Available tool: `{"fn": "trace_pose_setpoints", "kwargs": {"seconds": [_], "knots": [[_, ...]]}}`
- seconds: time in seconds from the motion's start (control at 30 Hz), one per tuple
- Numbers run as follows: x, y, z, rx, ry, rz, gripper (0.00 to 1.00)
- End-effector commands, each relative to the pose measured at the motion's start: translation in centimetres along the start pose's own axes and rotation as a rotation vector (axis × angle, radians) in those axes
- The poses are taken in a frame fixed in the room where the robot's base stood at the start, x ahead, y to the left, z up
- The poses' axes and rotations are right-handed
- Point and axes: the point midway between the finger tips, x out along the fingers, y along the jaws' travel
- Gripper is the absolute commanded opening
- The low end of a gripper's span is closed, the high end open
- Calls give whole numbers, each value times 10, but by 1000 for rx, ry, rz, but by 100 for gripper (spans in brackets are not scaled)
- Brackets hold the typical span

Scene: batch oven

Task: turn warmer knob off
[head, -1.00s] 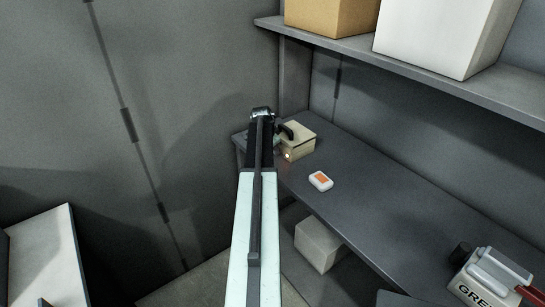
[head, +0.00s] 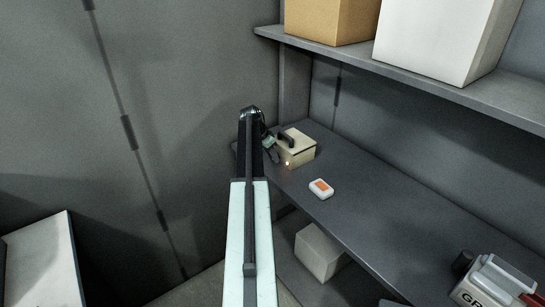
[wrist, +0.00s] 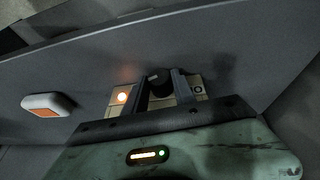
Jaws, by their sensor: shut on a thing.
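The warmer (head: 298,154) is a small beige box with a dark handle on top, at the far end of the grey bench. An orange light glows on its front, and the lit light (wrist: 122,97) also shows in the wrist view. My gripper (wrist: 161,86) is at the warmer's front face, with its fingers on either side of a dark round knob (wrist: 157,79). It is shut on that knob. In the head view my gripper (head: 268,146) is partly hidden by my arm. The knob's angle is hard to read.
A white and orange block (head: 321,189) lies on the bench (head: 365,220) near the warmer. A shelf (head: 420,75) above carries a brown box and a white box. The bench middle is clear.

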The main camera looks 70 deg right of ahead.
Motion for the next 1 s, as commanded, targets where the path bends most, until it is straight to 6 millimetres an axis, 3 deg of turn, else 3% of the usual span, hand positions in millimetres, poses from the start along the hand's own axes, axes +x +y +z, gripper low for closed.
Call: {"fn": "trace_pose_setpoints", "kwargs": {"seconds": [0.37, 0.4, 0.43, 0.77, 1.0], "knots": [[0, -2, 2, -20, -1, 43, 0], [0, -2, 2, -20, -1, 43, 37], [0, -2, 2, -20, -1, 43, 41], [-2, -2, 1, -19, 0, 43, 41], [-32, -2, -1, -20, 0, 43, 41]]}}
